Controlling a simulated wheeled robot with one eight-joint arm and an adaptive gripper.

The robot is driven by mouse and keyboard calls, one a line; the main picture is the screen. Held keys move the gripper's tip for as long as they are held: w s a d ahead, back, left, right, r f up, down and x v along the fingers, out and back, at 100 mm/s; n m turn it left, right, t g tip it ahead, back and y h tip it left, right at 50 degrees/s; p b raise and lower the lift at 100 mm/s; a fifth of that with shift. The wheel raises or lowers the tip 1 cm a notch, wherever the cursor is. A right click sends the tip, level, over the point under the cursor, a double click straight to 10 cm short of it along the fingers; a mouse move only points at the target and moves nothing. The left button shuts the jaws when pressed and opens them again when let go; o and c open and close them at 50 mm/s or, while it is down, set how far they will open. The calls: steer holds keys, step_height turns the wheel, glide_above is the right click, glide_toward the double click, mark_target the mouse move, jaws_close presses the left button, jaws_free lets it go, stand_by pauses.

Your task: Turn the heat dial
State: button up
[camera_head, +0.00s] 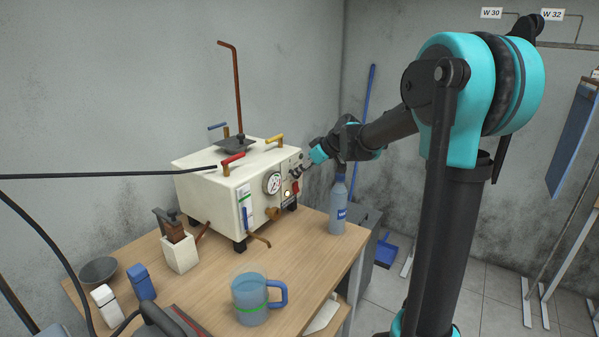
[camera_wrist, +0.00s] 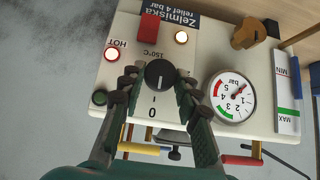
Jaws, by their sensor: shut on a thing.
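The heat dial (camera_wrist: 159,74) is a round black knob with a pale pointer line on the cream front panel of the machine (camera_head: 227,192). In the wrist view, marks "150°C" and "0" sit on opposite sides of it, and its line points toward the "0". My gripper (camera_wrist: 158,78) has one finger on each side of the dial, shut on it. In the head view, my gripper (camera_head: 297,172) reaches the panel's right end, and the dial is too small and covered to make out.
A pressure gauge (camera_wrist: 233,96) sits close beside the dial. A red switch (camera_wrist: 149,28), a lit lamp (camera_wrist: 181,37) and a green lamp (camera_wrist: 100,97) are near it.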

steer(key=shift+w+d+m+g+y, duration=0.2)
steer(key=shift+m+g+y, duration=0.4)
steer(key=shift+g+y, duration=0.3)
steer(key=o, duration=1.1)
steer(key=shift+o, duration=0.2)
steer(key=v, duration=1.2)
steer(key=shift+w+a+r, duration=0.1)
